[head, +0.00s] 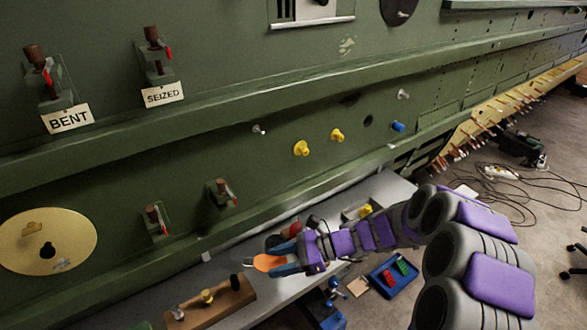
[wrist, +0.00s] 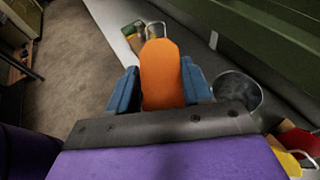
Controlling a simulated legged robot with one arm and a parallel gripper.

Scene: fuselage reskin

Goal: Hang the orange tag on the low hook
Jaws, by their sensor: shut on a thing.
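My gripper (head: 284,267) is shut on the orange tag (head: 268,262), above the grey bench and close to the green fuselage. In the wrist view the tag (wrist: 162,80) stands out between the two blue fingers of my gripper (wrist: 160,66), with a thin wire loop (wrist: 155,28) at its far end. A small pale fitting (head: 205,257) low on the fuselage edge may be the low hook; I cannot tell for sure. A similar pale fitting (wrist: 213,40) shows ahead and right of the tag in the wrist view, apart from it.
BENT (head: 69,119) and SEIZED (head: 163,95) signs hang under upper brackets. Two lower brackets (head: 156,222) (head: 221,192) sit below the green ledge. A wooden block with pegs (head: 212,302) is on the bench. A blue tray (head: 395,275) lies lower right. A round grey dish (wrist: 238,90) is beside my gripper.

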